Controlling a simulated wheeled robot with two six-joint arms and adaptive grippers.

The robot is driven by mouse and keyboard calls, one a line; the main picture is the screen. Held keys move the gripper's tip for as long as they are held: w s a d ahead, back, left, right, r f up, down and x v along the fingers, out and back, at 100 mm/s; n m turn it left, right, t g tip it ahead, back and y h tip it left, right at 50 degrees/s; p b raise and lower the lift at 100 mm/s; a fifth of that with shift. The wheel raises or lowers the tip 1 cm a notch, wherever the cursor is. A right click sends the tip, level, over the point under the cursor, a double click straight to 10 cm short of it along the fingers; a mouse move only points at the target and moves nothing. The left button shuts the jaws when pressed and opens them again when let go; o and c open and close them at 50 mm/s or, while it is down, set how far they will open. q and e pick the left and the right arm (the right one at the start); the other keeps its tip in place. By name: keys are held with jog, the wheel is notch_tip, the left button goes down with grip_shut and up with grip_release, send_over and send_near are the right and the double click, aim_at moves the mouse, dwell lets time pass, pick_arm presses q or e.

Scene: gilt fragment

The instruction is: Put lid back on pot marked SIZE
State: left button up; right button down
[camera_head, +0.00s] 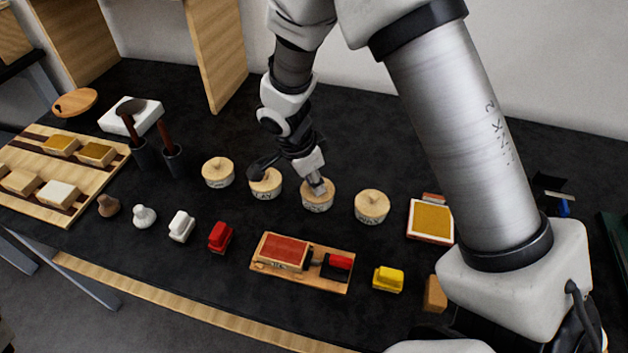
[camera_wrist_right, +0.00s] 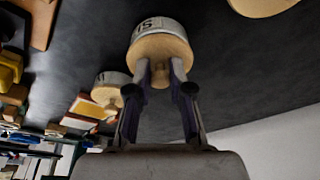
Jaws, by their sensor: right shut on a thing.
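A row of small round pots with pale wooden lids stands on the dark table. The third pot from the left (camera_head: 317,204) carries a dark mark, too small to read in the head view. In the right wrist view this pot (camera_wrist_right: 162,27) shows letters that look like an upside-down SI. Its wooden lid (camera_wrist_right: 174,47) rests on top, with no clear gap between them. My right gripper (camera_head: 315,188) is shut on the lid's knob (camera_wrist_right: 160,74), from above. My left gripper is not in view.
Neighbouring lidded pots (camera_head: 266,182) and (camera_head: 372,206) stand close on both sides. In front are a red ink pad on a board (camera_head: 285,252), a red block (camera_head: 221,237) and a yellow block (camera_head: 388,279). Hammers in dark cups (camera_head: 173,160) stand left. The table behind the pots is mostly clear.

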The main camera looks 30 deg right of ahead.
jog(key=shift+f+b, duration=0.2)
jog(key=shift+b, duration=0.8)
dwell(1.4)
jog(key=shift+c, duration=2.4)
grip_release()
jog(key=shift+r+p, duration=2.4)
jog(key=shift+r, duration=1.15)
grip_shut()
jog(key=shift+f, duration=0.15)
